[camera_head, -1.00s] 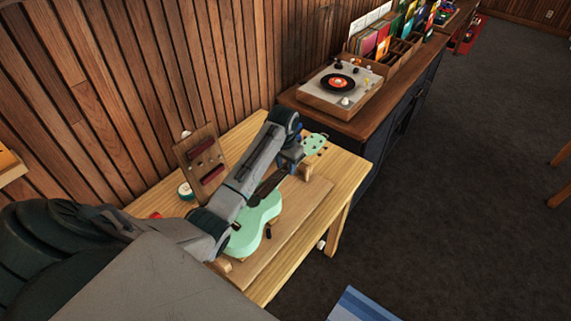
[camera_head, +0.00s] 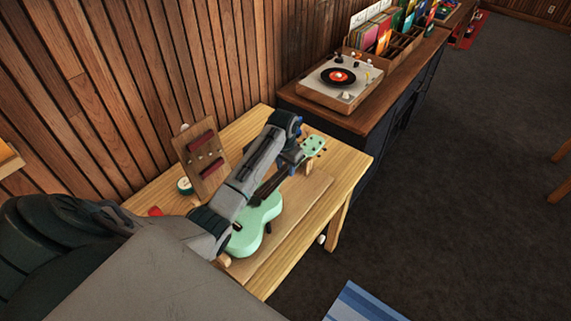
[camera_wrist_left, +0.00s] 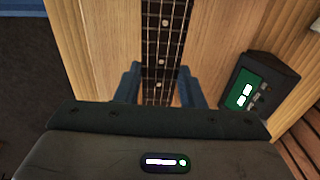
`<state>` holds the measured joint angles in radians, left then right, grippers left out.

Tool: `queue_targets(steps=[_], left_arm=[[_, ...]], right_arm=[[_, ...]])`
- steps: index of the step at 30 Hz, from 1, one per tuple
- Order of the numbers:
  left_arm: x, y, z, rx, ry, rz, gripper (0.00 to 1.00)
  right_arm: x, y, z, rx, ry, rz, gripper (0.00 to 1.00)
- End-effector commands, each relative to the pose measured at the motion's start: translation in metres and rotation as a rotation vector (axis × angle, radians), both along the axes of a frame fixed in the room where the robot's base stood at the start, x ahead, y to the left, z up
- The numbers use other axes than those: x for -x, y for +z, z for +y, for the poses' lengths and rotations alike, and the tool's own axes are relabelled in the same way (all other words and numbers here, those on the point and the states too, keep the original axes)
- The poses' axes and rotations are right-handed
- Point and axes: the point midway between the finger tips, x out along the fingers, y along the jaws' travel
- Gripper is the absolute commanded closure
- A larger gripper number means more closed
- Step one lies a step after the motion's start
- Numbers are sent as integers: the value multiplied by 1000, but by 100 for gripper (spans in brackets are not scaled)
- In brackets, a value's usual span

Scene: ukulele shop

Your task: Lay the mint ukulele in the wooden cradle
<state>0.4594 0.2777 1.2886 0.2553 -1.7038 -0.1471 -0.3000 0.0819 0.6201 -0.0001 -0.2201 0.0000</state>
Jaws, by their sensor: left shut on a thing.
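The mint ukulele (camera_head: 254,226) lies along the wooden cradle board (camera_head: 289,225) on the table, its body toward me and its mint headstock (camera_head: 313,145) at the far end. My left gripper (camera_head: 287,163) is at its neck, near the headstock. In the left wrist view the dark fretted neck (camera_wrist_left: 161,45) runs between the two blue fingers of the left gripper (camera_wrist_left: 159,88), which is shut on it. My left arm hides part of the neck and body. Whether the ukulele touches the cradle supports is hard to tell. My right gripper is not in view.
A leaning wooden board with dark red pads (camera_head: 204,157) and a small round tin (camera_head: 185,186) stand behind the ukulele. A green-faced device (camera_wrist_left: 251,91) shows in the left wrist view. A turntable (camera_head: 340,82) sits on the cabinet beyond. Open floor lies to the right.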

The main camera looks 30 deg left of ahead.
Motion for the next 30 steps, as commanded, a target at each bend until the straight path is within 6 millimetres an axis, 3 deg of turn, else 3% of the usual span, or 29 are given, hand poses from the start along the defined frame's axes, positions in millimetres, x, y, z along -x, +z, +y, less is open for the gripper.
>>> queue_targets(steps=[14, 15, 18, 30], left_arm=[[0, -6, 0, 0, 0, -1, 100], [0, -6, 0, 0, 0, -1, 59], [0, -6, 0, 0, 0, -1, 39], [0, -7, 0, 0, 0, 0, 39]], right_arm=[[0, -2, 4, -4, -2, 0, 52], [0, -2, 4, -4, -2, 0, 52], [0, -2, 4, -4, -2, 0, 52], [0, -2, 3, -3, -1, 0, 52]])
